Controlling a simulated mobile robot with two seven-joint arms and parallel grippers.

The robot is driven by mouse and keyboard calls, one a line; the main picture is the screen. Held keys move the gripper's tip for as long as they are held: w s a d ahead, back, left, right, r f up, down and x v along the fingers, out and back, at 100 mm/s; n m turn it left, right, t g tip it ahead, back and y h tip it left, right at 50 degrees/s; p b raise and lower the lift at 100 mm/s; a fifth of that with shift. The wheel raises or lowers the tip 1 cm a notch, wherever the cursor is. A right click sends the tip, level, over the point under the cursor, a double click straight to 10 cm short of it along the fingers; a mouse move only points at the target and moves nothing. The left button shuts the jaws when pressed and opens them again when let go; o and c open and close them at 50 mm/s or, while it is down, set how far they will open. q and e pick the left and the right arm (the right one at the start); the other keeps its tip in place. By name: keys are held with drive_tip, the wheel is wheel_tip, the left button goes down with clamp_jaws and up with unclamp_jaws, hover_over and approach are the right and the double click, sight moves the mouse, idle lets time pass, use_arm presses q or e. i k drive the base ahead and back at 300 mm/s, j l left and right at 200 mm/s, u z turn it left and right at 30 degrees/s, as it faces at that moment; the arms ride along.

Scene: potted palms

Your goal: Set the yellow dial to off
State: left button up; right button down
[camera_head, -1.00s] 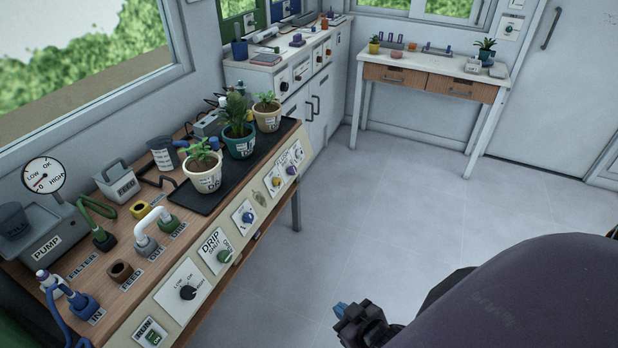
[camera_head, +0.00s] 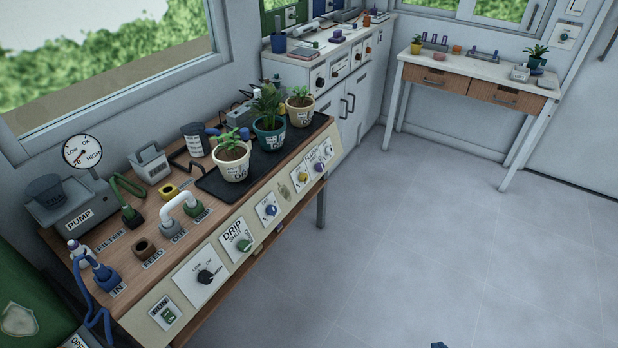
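The yellow dial (camera_head: 302,177) is a small knob on a white plate, on the sloping front panel of the wooden bench (camera_head: 120,244). It sits between the blue dial (camera_head: 269,211) and the purple dial (camera_head: 319,167). It is too small for me to read its setting or labels. Only a small dark blue tip of what looks like my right gripper (camera_head: 438,345) shows at the bottom edge, far from the dial over the floor. Its opening is hidden. My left gripper is not in view.
The panel also carries a green drip dial (camera_head: 244,245), a black dial (camera_head: 205,277) and a green run switch (camera_head: 168,316). Several potted plants stand on a black tray (camera_head: 216,188) above the panel. The floor (camera_head: 420,250) right of the bench is clear.

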sight(303, 176)
drive_tip(key=i+l+u, duration=0.25)
drive_tip(key=l, duration=0.35)
drive_tip(key=i+l+u, duration=0.25)
drive_tip(key=i+l, duration=0.15)
drive_tip(key=l, duration=0.25)
drive_tip(key=i+l+u, duration=0.15)
drive_tip(key=l, duration=0.2)
